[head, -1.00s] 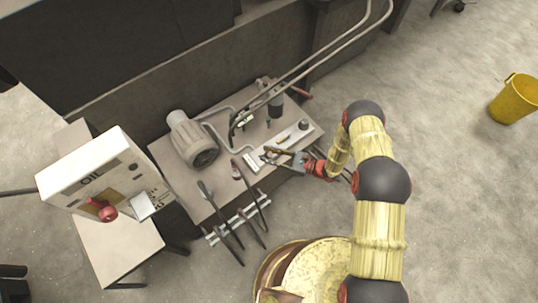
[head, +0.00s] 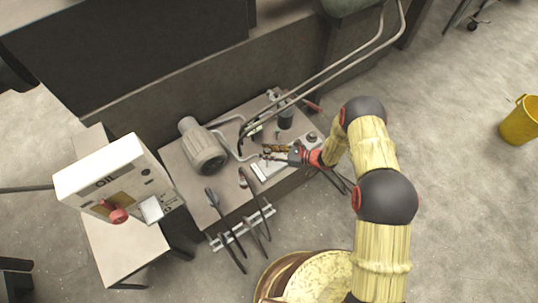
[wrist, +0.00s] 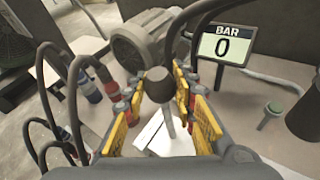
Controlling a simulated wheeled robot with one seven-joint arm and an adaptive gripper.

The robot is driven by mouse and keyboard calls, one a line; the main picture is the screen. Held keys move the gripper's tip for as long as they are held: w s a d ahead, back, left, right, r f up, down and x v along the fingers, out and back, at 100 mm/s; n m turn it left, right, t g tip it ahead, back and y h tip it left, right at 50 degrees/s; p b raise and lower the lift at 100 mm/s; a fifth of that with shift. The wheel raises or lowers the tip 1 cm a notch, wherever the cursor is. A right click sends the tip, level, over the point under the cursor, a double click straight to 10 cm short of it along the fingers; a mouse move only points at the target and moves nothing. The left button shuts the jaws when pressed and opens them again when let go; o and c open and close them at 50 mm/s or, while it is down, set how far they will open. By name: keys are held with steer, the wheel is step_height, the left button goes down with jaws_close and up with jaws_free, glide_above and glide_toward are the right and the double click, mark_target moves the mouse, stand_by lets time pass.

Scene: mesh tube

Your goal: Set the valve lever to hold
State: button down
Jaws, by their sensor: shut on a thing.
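The valve lever, a grey stem with a dark round knob (wrist: 158,86), stands upright in the middle of the wrist view. My gripper (wrist: 160,108) has its yellow-padded fingers on either side of it and is shut on the lever. In the head view my gripper (head: 268,153) is low over the bench, and its fingers hide the lever. A white plate (wrist: 150,134) lies below the lever and also shows in the head view (head: 264,171). Its markings, including any hold mark, are too small to read.
A display (wrist: 222,48) reads BAR 0. A grey motor (head: 203,150) stands on the bench, with pipes running behind my gripper. Several dark-ended hoses (head: 228,218) hang at the bench's front. A white OIL box (head: 105,180) stands left. A yellow bucket (head: 520,122) stands on open floor.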

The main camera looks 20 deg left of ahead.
steer(key=shift+w, duration=0.2)
steer(key=c, duration=1.5)
jaws_free()
steer(key=shift+o, duration=0.2)
steer(key=shift+s, duration=0.1)
steer(key=v, duration=1.2)
